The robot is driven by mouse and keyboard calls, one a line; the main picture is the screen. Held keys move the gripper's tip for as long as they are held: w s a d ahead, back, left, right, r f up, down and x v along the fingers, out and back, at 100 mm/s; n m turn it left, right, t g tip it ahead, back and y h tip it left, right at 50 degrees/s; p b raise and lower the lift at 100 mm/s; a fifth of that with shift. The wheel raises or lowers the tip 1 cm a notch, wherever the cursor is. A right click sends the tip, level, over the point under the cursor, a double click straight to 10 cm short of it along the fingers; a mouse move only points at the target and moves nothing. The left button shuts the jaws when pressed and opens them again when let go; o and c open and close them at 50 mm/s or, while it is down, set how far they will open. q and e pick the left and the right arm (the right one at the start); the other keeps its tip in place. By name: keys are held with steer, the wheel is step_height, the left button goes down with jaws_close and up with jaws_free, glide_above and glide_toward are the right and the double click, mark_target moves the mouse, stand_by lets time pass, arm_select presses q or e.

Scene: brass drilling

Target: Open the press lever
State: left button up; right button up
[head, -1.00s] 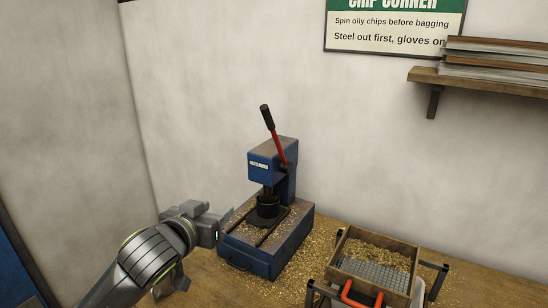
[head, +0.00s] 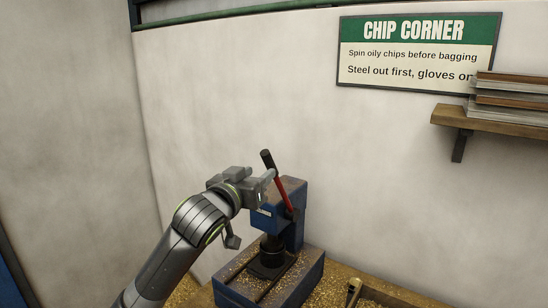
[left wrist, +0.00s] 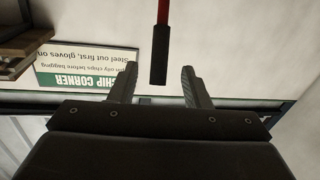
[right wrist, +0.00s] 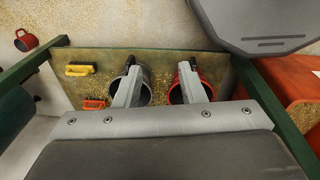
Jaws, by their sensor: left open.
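The blue press (head: 292,200) stands on the wooden bench. Its lever has a red rod (head: 283,193) and a black grip (head: 267,160), and it slants up to the left. My left gripper (head: 271,177) is open at the height of the upper lever, beside it in the head view. In the left wrist view, the black grip (left wrist: 159,62) lies between the lines of the two open fingers (left wrist: 158,82), with gaps on both sides. I cannot tell how deep it sits. My right gripper (right wrist: 158,75) is open and apart from the press.
Brass chips lie on the press base (head: 270,290) and bench. A shelf (head: 495,121) with stacked boards is on the right wall.

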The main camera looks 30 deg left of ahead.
mark_target(267, 166)
arm_select(q)
steer(key=w+p, duration=0.1)
steer(key=w, duration=0.2)
steer(key=shift+r, duration=0.15)
steer(key=w+p, duration=0.1)
steer(key=w, duration=0.4)
steer(key=shift+w+a+p, duration=0.1)
steer(key=shift+w+p, duration=0.05)
steer(key=shift+p, duration=0.25)
steer(key=shift+w, duration=0.25)
arm_select(e)
steer(key=r, duration=0.1)
steer(key=w+r, duration=0.1)
steer(key=r, duration=0.1)
steer(key=shift+r, duration=0.25)
steer(key=shift+w, duration=0.15)
arm_select(q)
jaws_close()
arm_select(e)
steer(key=shift+w, duration=0.1)
